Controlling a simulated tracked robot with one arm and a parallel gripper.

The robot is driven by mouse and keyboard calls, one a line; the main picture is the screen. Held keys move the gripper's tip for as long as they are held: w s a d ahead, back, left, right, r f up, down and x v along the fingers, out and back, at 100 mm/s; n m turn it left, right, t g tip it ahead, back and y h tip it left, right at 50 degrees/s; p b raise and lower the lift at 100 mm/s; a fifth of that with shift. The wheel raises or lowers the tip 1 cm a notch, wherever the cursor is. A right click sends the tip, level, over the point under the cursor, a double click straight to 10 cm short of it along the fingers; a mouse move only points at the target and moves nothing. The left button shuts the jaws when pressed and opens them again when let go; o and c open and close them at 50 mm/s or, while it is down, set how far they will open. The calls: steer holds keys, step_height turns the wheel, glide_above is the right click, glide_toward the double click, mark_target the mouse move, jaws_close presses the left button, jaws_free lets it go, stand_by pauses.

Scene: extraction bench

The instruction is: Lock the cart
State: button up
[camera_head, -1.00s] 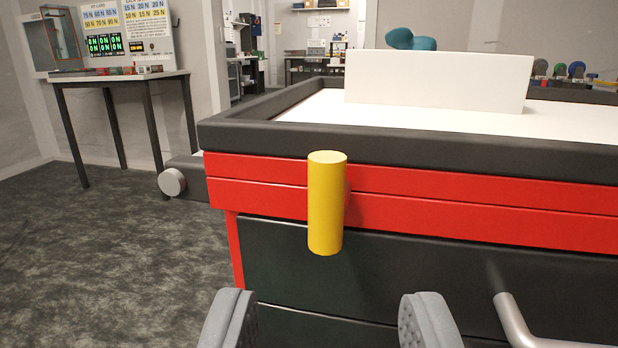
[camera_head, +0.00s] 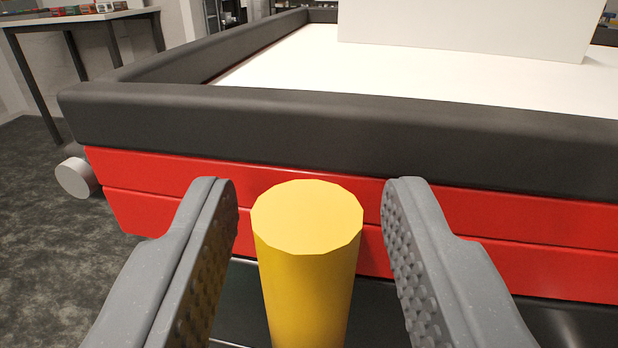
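The cart (camera_head: 420,145) fills most of the view, with a dark padded rim, red bands on its side and a white top. A yellow cylinder (camera_head: 307,225) stands upright at the cart's red front side. Its lower end is out of view. My gripper (camera_head: 308,200) is open, with one grey finger on each side of the yellow cylinder and a visible gap on both sides. Neither finger appears to touch it.
A white upright panel (camera_head: 460,25) stands on the cart top. A grey-white round knob (camera_head: 76,177) sticks out at the cart's left end. A side table (camera_head: 80,18) is at the back left. Dark floor (camera_head: 35,190) is free at the left.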

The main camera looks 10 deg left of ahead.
steer(key=shift+w, duration=0.15)
jaws_close()
